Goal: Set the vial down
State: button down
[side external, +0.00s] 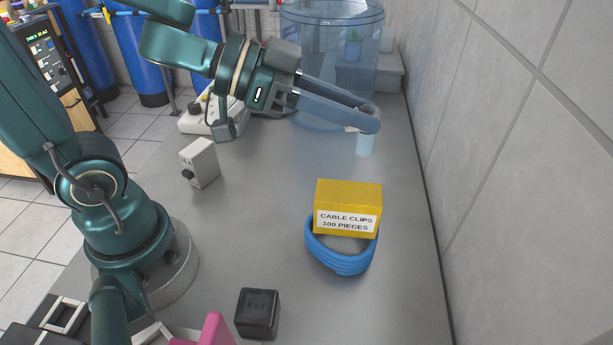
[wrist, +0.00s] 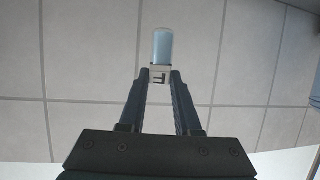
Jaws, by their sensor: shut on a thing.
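The vial (side external: 366,144) is a small pale blue cylinder. In the side view it hangs upright below the fingertips of my gripper (side external: 371,118), over the far right part of the bench near the wall. I cannot tell whether its bottom touches the bench. In the wrist view the vial (wrist: 163,45) extends out beyond the fingertips of my gripper (wrist: 160,76). Its pale cap end, with a dark mark, sits between the two fingers, which are shut on it.
A large clear tank (side external: 331,40) stands behind the gripper. A yellow cable clips box (side external: 348,193) rests on a blue coil (side external: 340,262) in front. A grey-white device (side external: 201,162) and a black block (side external: 258,313) stand on the bench (side external: 255,215). The tiled wall (side external: 510,180) borders the right.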

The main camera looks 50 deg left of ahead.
jog(key=shift+a+n+t+y, duration=1.4)
jog(key=shift+a+n+y, duration=2.5)
jog(key=shift+a, duration=2.2)
jog(key=w+a+f+m+g+h, duration=0.1)
jog(key=w+a+f+m+h, duration=0.1)
jog(key=w+a+m+h, duration=0.3)
jog(key=shift+s+a+f+m+g+h, duration=0.6)
jog(key=shift+s+a+f+m+h, duration=0.2)
jog(key=shift+f, duration=1.5)
jog(key=shift+s+a+f+m+g+h, duration=0.6)
jog(key=shift+s+a+f+m+h, duration=0.25)
jog(key=shift+f, duration=1.5)
jog(key=shift+s+a+f+m+g+h, duration=0.65)
jog(key=shift+a+f+m, duration=0.25)
jog(key=shift+f, duration=1.4)
jog(key=shift+w+f, duration=0.1)
jog(key=shift+f, duration=0.5)
jog(key=c, duration=0.5)
grip_release()
